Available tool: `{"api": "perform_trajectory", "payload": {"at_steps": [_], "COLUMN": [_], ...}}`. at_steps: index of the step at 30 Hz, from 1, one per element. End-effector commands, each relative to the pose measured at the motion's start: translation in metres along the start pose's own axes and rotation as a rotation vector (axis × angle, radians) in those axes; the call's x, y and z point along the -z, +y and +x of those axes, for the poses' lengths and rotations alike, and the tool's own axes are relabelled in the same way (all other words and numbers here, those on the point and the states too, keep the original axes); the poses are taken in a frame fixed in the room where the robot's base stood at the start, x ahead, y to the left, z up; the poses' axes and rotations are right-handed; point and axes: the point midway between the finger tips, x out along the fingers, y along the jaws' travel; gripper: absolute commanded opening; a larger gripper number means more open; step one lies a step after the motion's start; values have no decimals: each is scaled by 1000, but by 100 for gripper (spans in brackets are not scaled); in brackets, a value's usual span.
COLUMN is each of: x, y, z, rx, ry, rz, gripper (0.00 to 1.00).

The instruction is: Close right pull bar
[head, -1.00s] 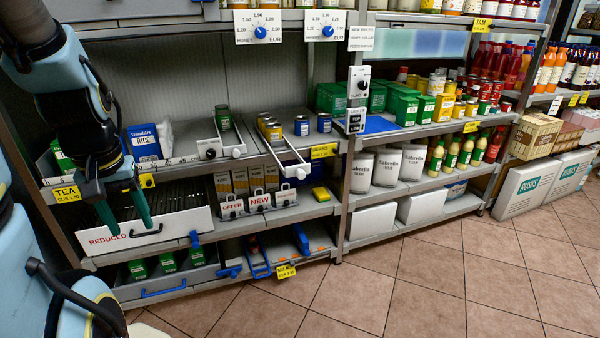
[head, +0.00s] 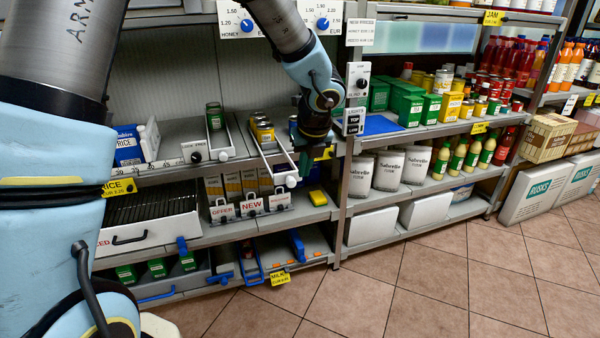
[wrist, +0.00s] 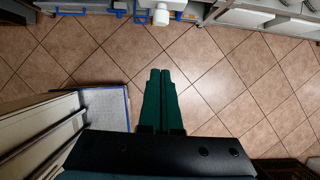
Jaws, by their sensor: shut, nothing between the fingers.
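The right pull bar is a narrow white pusher tray (head: 271,163) on the middle shelf. It sticks out past the shelf front and ends in a round white knob (head: 291,181). Yellow-topped cans (head: 262,130) stand toward its back. My gripper (head: 307,168) hangs beside the bar's outer end, to its right, pointing down. In the wrist view its green fingers (wrist: 160,76) are together and empty. A white knob (wrist: 160,16) lies beyond the fingertips, apart from them in that picture. In the head view my arm hides the shelf behind the gripper.
To the left, shorter bars with a black knob (head: 196,157) and a white end (head: 223,156) sit closer to the shelf front. The tiled floor in front is clear.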

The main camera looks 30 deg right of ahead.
Motion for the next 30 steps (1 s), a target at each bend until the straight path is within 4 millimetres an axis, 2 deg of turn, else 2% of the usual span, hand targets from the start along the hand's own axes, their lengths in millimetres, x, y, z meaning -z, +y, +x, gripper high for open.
{"api": "perform_trajectory", "payload": {"at_steps": [14,17,21,30], "x": [2,-18,-31,-37], "y": [2,2,2,2], "z": [93,95,101,106], "rx": [-3,-2,-1,-1], "ry": [5,2,2,1], "rz": [-7,-12,-11,-9], "gripper": [0,0,0,0]}}
